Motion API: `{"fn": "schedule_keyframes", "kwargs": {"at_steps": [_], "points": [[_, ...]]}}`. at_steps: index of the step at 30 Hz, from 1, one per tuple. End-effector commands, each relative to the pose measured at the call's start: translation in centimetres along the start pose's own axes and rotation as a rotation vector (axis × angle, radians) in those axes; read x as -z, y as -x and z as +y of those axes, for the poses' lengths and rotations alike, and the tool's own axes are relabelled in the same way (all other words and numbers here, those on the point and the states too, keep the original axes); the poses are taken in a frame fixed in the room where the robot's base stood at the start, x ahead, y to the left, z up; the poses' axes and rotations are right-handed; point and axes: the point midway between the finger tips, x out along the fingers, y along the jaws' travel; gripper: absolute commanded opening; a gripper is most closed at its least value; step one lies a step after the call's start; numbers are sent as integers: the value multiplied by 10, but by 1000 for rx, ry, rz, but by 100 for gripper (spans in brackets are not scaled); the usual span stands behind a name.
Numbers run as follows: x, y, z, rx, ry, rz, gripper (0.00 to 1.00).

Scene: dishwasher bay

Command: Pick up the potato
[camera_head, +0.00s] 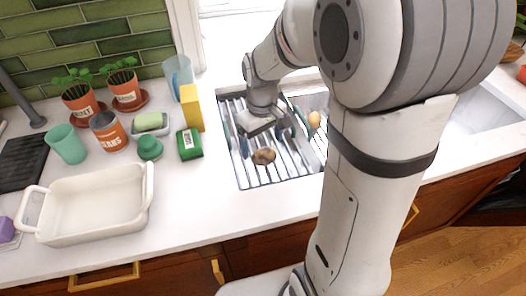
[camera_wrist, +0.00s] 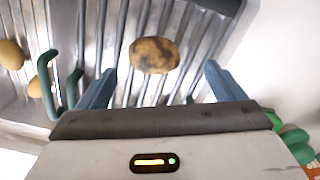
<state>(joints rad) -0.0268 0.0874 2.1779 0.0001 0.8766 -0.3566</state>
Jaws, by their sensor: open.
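A brown, dark-blotched potato (camera_head: 264,156) lies on the metal slats of the sink rack (camera_head: 243,176), near its front. In the wrist view the potato (camera_wrist: 155,54) sits ahead of my gripper, between the lines of the two fingers and apart from them. My gripper (camera_wrist: 159,80) is open and empty, with blue fingers spread on either side. In the head view my gripper (camera_head: 268,131) hangs over the rack just behind the potato, its fingers partly hidden.
A yellowish round item (camera_head: 314,119) lies right of my gripper; two such items (camera_wrist: 10,54) show at the wrist view's left. Green hooked handles (camera_wrist: 52,82) stand near the left finger. A yellow box (camera_head: 192,108) and green box (camera_head: 189,144) stand left of the rack.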

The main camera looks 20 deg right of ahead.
Motion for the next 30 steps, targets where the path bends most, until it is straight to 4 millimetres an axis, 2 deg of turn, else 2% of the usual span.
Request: {"fn": "schedule_keyframes", "kwargs": {"at_steps": [10, 13, 20, 30], "points": [[1, -48, 8, 1, -2, -3, 89], [1, -54, 8, 0, -3, -1, 89], [2, -55, 8, 0, -3, 1, 89], [1, -54, 8, 0, -4, 0, 61]]}}
